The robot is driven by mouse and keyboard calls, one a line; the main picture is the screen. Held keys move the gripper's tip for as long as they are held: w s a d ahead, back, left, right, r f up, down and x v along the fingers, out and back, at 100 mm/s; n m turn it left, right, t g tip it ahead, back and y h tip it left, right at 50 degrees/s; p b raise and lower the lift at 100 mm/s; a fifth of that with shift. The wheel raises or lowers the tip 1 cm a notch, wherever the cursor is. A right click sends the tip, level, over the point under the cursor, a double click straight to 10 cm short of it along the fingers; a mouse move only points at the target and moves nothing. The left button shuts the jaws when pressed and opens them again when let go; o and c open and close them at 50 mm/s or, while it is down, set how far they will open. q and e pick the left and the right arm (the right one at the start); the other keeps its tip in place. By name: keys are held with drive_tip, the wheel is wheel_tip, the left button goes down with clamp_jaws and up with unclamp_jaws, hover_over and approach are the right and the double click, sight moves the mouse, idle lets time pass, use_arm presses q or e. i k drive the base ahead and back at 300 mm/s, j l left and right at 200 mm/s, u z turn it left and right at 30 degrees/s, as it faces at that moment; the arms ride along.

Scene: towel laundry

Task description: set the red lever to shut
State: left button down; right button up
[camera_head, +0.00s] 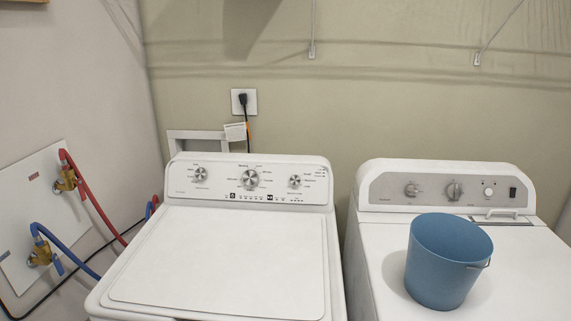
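A small red lever (83,191) sits on the upper brass valve (67,181), which is mounted on a white panel (22,215) on the left wall. The lever is small in the picture and points downward to the right, beside the red hose (92,197). Below it, a lower brass valve (40,254) carries a blue lever (57,264) and a blue hose (68,250). Neither my left nor my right gripper shows in the head view.
A white washer (225,255) stands right of the valve panel, its lid closed. A second white machine (380,265) stands to its right, with a blue bucket (446,262) on top. A black cord and the hoses run between the panel and the washer.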

sight(80, 187)
drive_tip(key=i+j+u, duration=0.15)
drive_tip(key=j+u, duration=0.15)
drive_tip(key=i+j+u, duration=0.15)
drive_tip(key=j+u, duration=0.15)
drive_tip(key=j, duration=0.15)
drive_tip(key=i+j+u, duration=0.35)
drive_tip(key=k+l+z, duration=0.35)
drive_tip(key=l, duration=0.25)
drive_tip(key=k+j, duration=0.05)
drive_tip(key=k, duration=0.05)
